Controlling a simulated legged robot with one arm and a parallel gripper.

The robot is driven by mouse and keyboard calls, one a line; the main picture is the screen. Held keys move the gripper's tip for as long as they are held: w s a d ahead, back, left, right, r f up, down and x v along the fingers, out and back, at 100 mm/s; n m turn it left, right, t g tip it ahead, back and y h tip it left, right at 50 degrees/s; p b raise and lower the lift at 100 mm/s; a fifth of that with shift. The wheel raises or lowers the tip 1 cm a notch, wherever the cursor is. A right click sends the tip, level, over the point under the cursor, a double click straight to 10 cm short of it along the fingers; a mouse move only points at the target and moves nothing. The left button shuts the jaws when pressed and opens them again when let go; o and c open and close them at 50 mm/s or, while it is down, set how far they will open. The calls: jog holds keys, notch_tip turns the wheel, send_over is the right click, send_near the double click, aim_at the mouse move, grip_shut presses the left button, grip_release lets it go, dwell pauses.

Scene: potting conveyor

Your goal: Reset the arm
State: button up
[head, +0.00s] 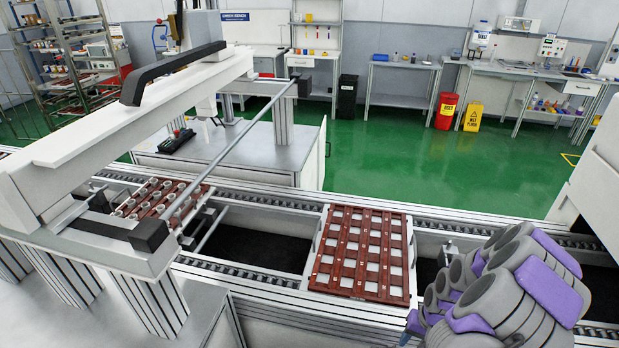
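My arm (500,290), grey with purple covers, is folded at the lower right of the head view. Its links overlap each other and run off the bottom edge. I cannot make out my gripper or its fingers among them. The arm stands in front of the right part of the conveyor and hides some of it. From this view I cannot tell whether it touches anything.
A red-brown slatted tray (362,252) sits on the conveyor (265,200) just left of my arm. A second tray with several small white pots (150,198) is under the white gantry (120,120) at left. Green floor (420,170) is open behind the conveyor.

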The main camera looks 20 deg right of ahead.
jog(key=w+a+r+n+g+h, duration=0.1)
jog(key=a+r+n, duration=0.3)
jog(key=a+r, duration=1.3)
jog(key=s+a+r+n, duration=0.1)
jog(key=s+a+r, duration=0.5)
jog(key=s+r, duration=0.1)
jog(key=s+a+r+n+g+h, duration=0.1)
jog(key=s+a+r, duration=0.4)
jog(key=s, duration=0.5)
notch_tip(320, 180, up, 2)
jog(key=shift+a+r+n, duration=0.25)
jog(key=shift+a+n, duration=0.1)
jog(key=shift+n, duration=0.45)
